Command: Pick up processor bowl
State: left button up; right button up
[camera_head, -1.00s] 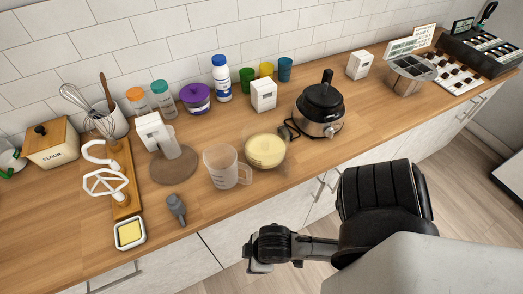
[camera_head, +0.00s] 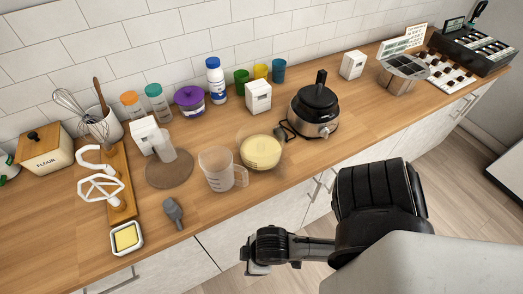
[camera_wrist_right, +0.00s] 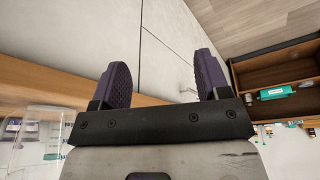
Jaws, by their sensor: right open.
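A clear round bowl (camera_head: 262,152) with pale yellow contents stands upright near the counter's front edge; I take it as the processor bowl. A black-and-silver food processor (camera_head: 315,113) stands behind it to the right, with a dark lid and handle on top. My right gripper (camera_head: 258,268) hangs in front of and below the counter, apart from the bowl. In the right wrist view my right gripper (camera_wrist_right: 162,82) has its two purple-padded fingers spread with nothing between them. My left gripper is not in view.
A clear measuring jug (camera_head: 218,172) stands left of the bowl, close beside it. A dark cord plug (camera_head: 283,133) lies between bowl and processor. A white box (camera_head: 258,97) and cups are behind. Bare counter (camera_head: 365,112) lies right of the processor.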

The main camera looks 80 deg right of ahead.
jog(key=shift+c, duration=0.3)
jog(key=shift+c, duration=1.2)
